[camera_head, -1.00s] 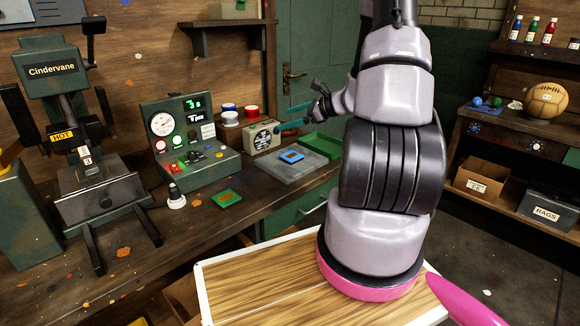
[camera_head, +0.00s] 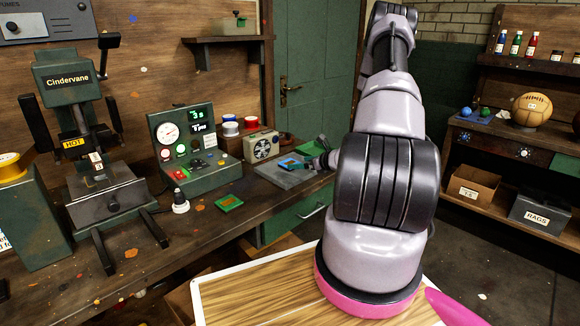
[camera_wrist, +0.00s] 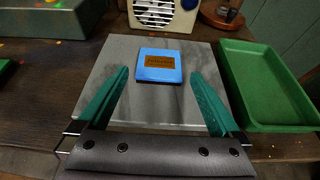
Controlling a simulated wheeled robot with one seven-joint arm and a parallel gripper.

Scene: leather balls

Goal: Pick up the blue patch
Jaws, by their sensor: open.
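The blue patch (camera_wrist: 159,65) is a small square with a brown label in its middle. It lies flat on a grey stone slab (camera_wrist: 118,60), near the slab's centre, and also shows in the head view (camera_head: 290,163). My gripper (camera_wrist: 159,75) is open, with its two green fingers spread on either side in the wrist view. The fingertips come near the patch's near edge, and nothing is held. Whether the fingers are level with the patch or above it, I cannot tell. In the head view my gripper is at the slab's right side, partly hidden by my arm.
A green tray (camera_wrist: 262,85) lies right of the slab. A radio (camera_head: 262,146) stands behind it. A green patch (camera_head: 229,202) lies on the bench to the left, near a control box (camera_head: 190,150) and a press (camera_head: 104,195).

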